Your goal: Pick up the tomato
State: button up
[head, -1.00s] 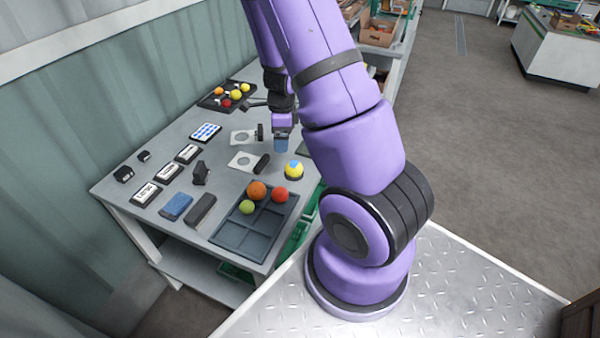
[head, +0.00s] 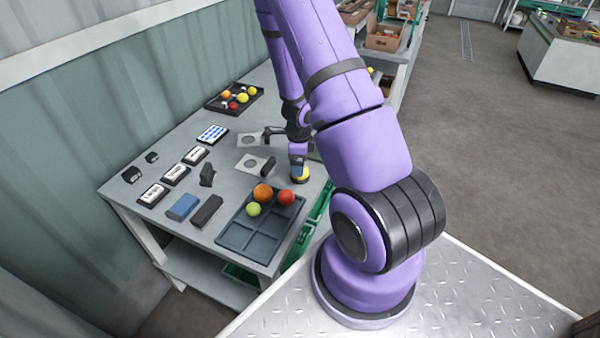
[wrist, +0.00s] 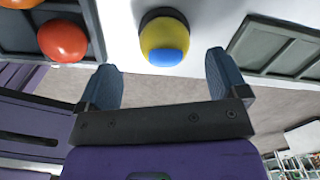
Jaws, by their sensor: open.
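A yellow tomato with a blue patch (wrist: 163,38) sits in a dark round holder on the grey table; in the head view the yellow tomato (head: 302,179) is partly hidden under my gripper (head: 298,162). In the wrist view my gripper (wrist: 162,65) is open, its two blue-grey fingers apart. The tomato shows between and just beyond the fingertips. I cannot tell whether a finger touches it. Nothing is held.
A compartment tray (head: 232,236) beside it holds an orange (head: 262,193), a red (head: 286,198) and a green tomato (head: 253,209). A dark tray (head: 215,104) with small tomatoes lies at the back. Labelled blocks and white plates with round holes are on the table.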

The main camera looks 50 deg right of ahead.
jog(key=f, duration=0.3)
jog(key=shift+d, duration=0.4)
jog(key=shift+f, duration=0.8)
jog(key=shift+c, duration=0.4)
jog(key=c, duration=0.7)
